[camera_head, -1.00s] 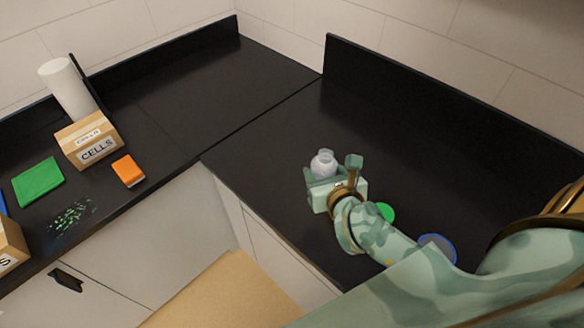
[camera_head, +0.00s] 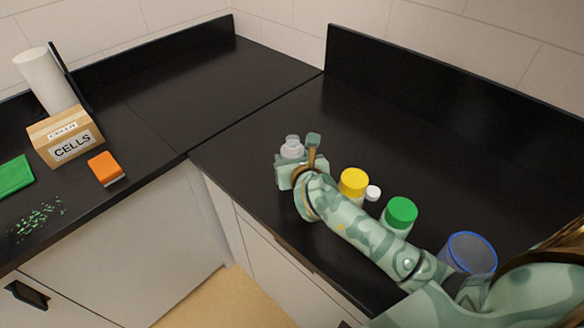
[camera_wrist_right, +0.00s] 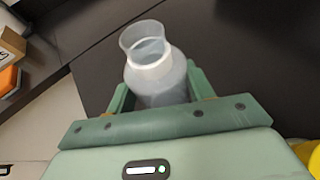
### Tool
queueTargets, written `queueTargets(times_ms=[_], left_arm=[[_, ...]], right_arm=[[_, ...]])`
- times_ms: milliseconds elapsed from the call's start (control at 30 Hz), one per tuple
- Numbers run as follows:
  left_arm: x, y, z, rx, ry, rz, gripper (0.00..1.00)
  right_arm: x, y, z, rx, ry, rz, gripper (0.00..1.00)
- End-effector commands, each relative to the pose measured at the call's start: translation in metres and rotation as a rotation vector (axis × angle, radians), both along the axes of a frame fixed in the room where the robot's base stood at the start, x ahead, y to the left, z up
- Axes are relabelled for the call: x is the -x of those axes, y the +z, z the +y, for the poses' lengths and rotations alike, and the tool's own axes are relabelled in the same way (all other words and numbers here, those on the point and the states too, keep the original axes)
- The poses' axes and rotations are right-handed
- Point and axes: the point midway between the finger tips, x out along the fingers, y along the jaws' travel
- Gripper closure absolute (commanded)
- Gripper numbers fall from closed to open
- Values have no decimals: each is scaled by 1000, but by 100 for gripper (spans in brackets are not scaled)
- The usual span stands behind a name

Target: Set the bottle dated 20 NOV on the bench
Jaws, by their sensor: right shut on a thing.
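My right gripper (camera_head: 298,160) is shut on a clear, open-necked bottle (camera_head: 291,146) near the front left part of the right-hand bench (camera_head: 350,100). The bottle also shows between the fingers in the right wrist view (camera_wrist_right: 158,75), upright or nearly so. No date can be read on it. I cannot tell whether its base touches the bench. A yellow-capped container (camera_head: 353,181) and a green-capped container (camera_head: 401,211) stand behind my right forearm, partly hidden, with no dates readable. My left gripper is not in view.
A small white-capped thing (camera_head: 373,192) and a blue-rimmed clear container (camera_head: 470,251) stand on the right. The back of the bench is clear.

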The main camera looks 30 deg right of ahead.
Motion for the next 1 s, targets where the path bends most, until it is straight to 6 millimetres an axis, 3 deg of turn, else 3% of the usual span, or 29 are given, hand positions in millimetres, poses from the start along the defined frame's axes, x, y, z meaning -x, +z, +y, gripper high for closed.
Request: queueTargets(times_ms=[33,433,467,500,533,867,1000], left_arm=[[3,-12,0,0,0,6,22],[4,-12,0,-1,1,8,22],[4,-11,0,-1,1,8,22],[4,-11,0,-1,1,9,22],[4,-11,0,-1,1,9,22],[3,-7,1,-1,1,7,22],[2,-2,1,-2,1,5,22]], right_arm=[[0,-14,0,0,0,2,77],[0,-14,0,0,0,0,77],[0,-13,0,0,0,0,39],[0,-13,0,0,0,0,28],[0,-12,0,0,0,0,26],[1,-7,0,0,0,-2,26],[22,1,5,1,1,0,26]])
